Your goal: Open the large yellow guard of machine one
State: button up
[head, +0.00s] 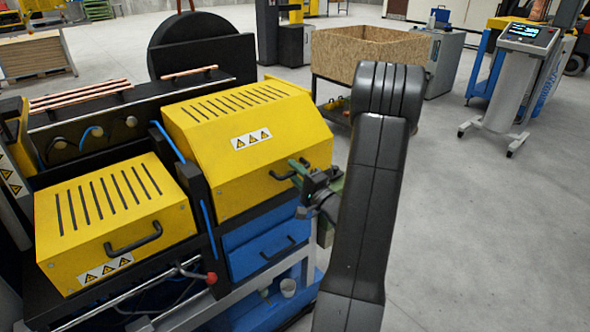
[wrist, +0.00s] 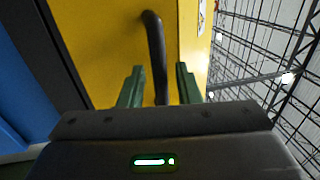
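The large yellow guard (head: 245,135) with black slots and a warning label is down on the machine in the head view. Its yellow face also fills the upper middle of the wrist view (wrist: 105,40). Its black handle (head: 282,177) is on the front face, partly hidden by my gripper. My gripper (head: 301,170) is at the handle's right end. In the wrist view my gripper (wrist: 160,68) has its two green fingers apart, with the black handle (wrist: 156,45) running between them in the picture. Gaps show on both sides of the handle; I cannot tell the exact depth.
A smaller yellow guard (head: 110,215) with its own handle is at the left. A blue drawer (head: 265,247) is below the large guard. Copper tubes (head: 80,95) lie behind. A wooden bin (head: 370,52) and a console (head: 515,80) stand farther back. The floor at right is clear.

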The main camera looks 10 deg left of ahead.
jog(key=shift+a, duration=0.1)
grip_shut()
jog(key=shift+r, duration=0.15)
